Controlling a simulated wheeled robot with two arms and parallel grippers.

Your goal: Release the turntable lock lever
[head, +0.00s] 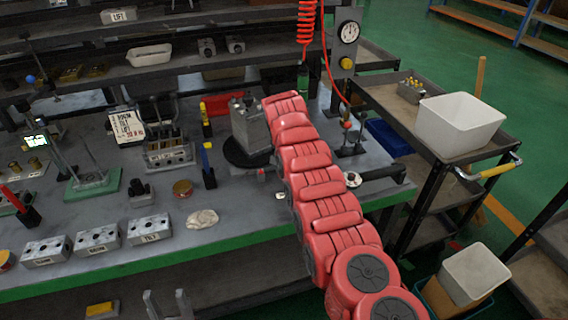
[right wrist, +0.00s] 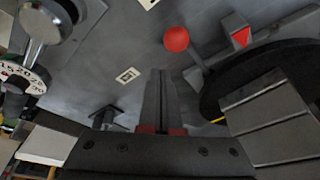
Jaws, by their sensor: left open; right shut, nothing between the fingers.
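The black round turntable (head: 240,154) carries a grey valve block (head: 247,125) on the bench; its disc also shows in the right wrist view (right wrist: 212,97). A lever with a red ball knob (right wrist: 176,39) stands beside the disc's edge, its short rod running toward the disc. My right gripper (right wrist: 162,72) is shut and empty. Its fingertips appear just below the knob in the right wrist view, with a gap in the picture; depth is unclear. In the head view my red right arm hides that gripper. My left gripper (head: 168,302) is open and empty, low at the bottom edge.
A small block with a red triangle (right wrist: 239,35) stands by the disc. Labelled valve blocks (head: 97,240) line the bench front. A sign (head: 127,126) and a red bin (head: 222,103) stand behind. A cart with a white tub (head: 460,122) is at right.

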